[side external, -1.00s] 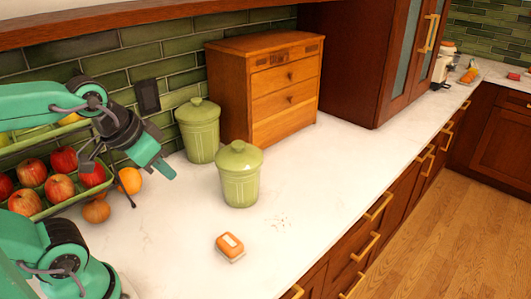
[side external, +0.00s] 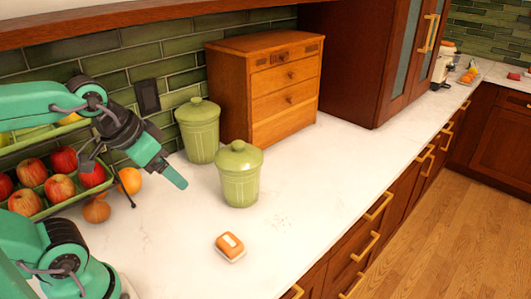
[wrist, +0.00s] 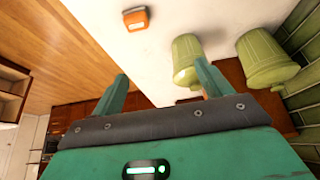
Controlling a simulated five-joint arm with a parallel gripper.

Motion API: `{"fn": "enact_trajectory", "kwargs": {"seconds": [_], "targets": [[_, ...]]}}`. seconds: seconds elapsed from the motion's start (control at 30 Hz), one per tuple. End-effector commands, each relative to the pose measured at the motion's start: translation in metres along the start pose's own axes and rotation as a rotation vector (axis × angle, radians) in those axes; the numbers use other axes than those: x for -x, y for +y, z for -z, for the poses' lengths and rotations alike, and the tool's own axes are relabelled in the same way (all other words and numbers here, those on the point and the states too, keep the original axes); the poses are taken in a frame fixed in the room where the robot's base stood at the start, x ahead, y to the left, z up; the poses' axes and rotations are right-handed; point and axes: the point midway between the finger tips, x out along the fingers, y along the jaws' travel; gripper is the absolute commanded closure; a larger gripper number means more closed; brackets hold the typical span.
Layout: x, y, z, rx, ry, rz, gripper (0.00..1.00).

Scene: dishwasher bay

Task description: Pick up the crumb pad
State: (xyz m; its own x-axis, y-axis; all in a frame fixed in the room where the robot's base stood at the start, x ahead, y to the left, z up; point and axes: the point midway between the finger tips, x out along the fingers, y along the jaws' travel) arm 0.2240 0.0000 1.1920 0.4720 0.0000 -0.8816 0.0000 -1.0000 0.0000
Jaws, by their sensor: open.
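The crumb pad, a small orange block with a white patch on top (side external: 230,244), lies flat on the white counter, right of and in front of my arm. It also shows near the top of the wrist view (wrist: 136,18), beyond my fingertips and apart from them. My gripper (wrist: 163,72) is open and empty, its two teal fingers spread. In the side view one teal finger (side external: 172,172) points down and right, above the counter and left of the front green canister. The other finger is hard to make out there.
Two lidded green canisters (side external: 240,178) (side external: 200,132) stand behind the pad, before a wooden drawer chest (side external: 264,88). A green rack (side external: 55,207) of apples is at left, with an orange (side external: 129,180) and an onion (side external: 97,208) beside it. Counter around the pad is clear.

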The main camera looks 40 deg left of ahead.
Motion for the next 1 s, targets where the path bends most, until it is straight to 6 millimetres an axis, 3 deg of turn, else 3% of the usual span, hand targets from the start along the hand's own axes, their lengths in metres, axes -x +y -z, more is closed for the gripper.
{"fn": "enact_trajectory", "kwargs": {"seconds": [0.57,1.0], "targets": [[-0.007,0.002,0.004,0.000,-0.027,-0.004,0.11],[-0.060,0.019,0.020,-0.003,-0.187,-0.021,0.11]]}}
